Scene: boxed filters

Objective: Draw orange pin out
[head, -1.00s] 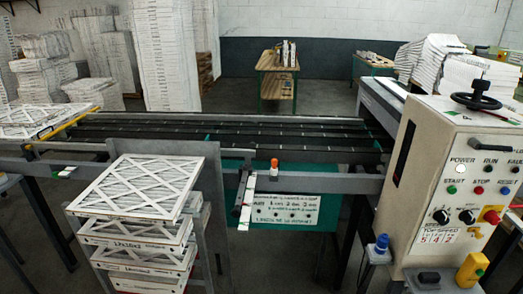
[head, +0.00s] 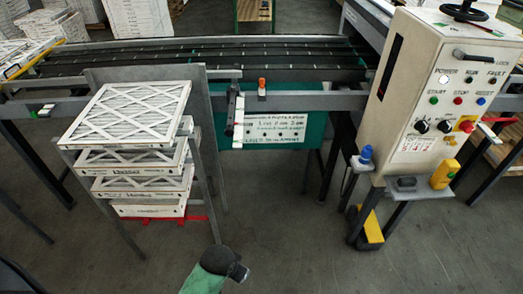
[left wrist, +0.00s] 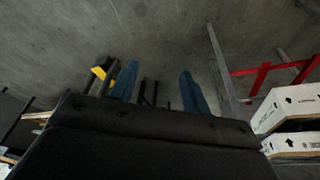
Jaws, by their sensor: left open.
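The orange pin (head: 262,86) stands upright as a small orange cylinder with a pale lower part, on the grey front rail of the conveyor in the head view. It sits just right of a dark arm that hangs from the rail. My left gripper (left wrist: 158,68) shows in the left wrist view with two blue fingers apart and nothing between them, above the grey floor. The pin is not in the left wrist view. A green and black piece of my arm shows at the bottom of the head view; no fingers are visible there. My right gripper is not in view.
A stack of white framed filters (head: 135,115) stands on a rack at left. A control cabinet (head: 450,110) stands at right, with a blue knob (head: 366,154) and a yellow block (head: 445,174) nearby. A green sign panel (head: 228,140) hangs below the rail. The floor in front is open.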

